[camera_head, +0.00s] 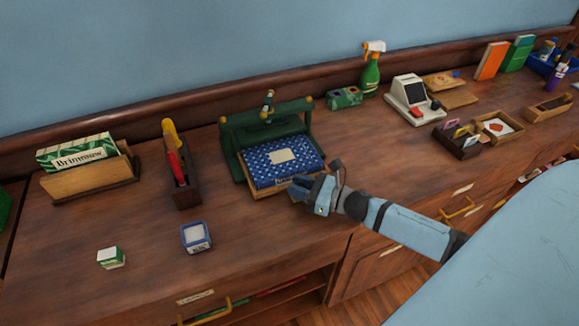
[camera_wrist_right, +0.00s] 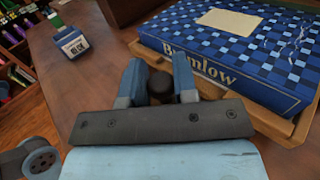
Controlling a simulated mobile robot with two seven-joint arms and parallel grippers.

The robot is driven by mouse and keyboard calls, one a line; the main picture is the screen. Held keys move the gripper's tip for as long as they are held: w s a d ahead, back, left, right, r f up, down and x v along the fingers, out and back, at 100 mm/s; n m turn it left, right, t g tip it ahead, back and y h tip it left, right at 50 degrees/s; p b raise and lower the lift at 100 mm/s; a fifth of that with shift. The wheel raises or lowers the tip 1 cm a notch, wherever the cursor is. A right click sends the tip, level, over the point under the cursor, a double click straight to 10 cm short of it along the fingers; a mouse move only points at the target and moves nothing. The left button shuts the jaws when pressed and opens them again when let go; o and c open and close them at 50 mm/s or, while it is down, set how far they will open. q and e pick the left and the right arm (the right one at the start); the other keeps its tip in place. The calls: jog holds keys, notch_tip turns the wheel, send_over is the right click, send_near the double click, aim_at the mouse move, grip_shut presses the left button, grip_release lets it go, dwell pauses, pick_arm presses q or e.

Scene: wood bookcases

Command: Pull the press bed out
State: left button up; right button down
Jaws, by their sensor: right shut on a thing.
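The green book press (camera_head: 265,125) stands on the wooden counter against the back. Its wooden press bed (camera_head: 256,192) carries a blue checkered book (camera_head: 282,163) with a cream label. In the right wrist view the bed's wooden edge (camera_wrist_right: 283,128) shows under the book (camera_wrist_right: 232,55), which reads "Bramlow". My right gripper (camera_head: 300,188) is at the bed's front edge. In the wrist view its fingers (camera_wrist_right: 158,82) are closed around a dark round knob (camera_wrist_right: 160,86) at the front of the bed. My left gripper is not in view.
A blue-and-white ink pad box (camera_head: 196,237) and a small green-and-white box (camera_head: 111,257) sit on the counter in front and to the left. A narrow holder (camera_head: 182,185) with red and yellow tools stands left of the press. The counter between is clear.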

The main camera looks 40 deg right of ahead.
jog(key=s, duration=0.2)
jog(key=s+a, duration=0.1)
jog(key=s, duration=0.2)
jog(key=s+a, duration=0.1)
jog(key=s, duration=0.2)
jog(key=c, duration=1)
grip_release()
jog(key=shift+o, duration=0.2)
jog(key=b+v, duration=0.1)
jog(key=v, duration=1.3)
jog(key=shift+d, duration=0.1)
